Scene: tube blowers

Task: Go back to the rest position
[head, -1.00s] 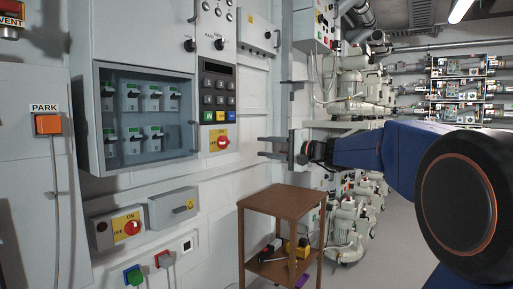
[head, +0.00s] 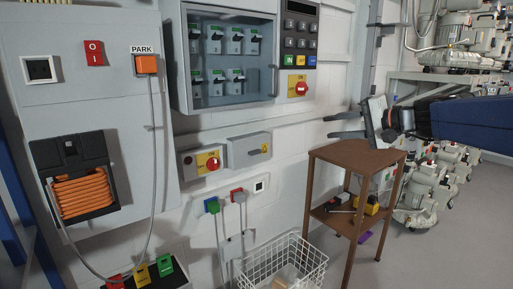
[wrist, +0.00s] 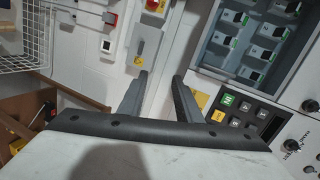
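My gripper (head: 346,125) is at the right of the head view, above the brown wooden stand, with its two fingers pointing left toward the wall panel. In the wrist view my gripper (wrist: 160,95) shows both dark fingers apart with nothing between them. The fingers point at the white wall panel below the glass-fronted cabinet, and I see no contact with it.
The brown stand (head: 357,155) holds tools on its lower shelf. A white wire basket (head: 284,266) stands on the floor left of it. A breaker cabinet (head: 229,60), an orange PARK plug (head: 146,65) and a coiled orange cable (head: 84,194) are on the wall. Open floor (head: 440,255) lies at right.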

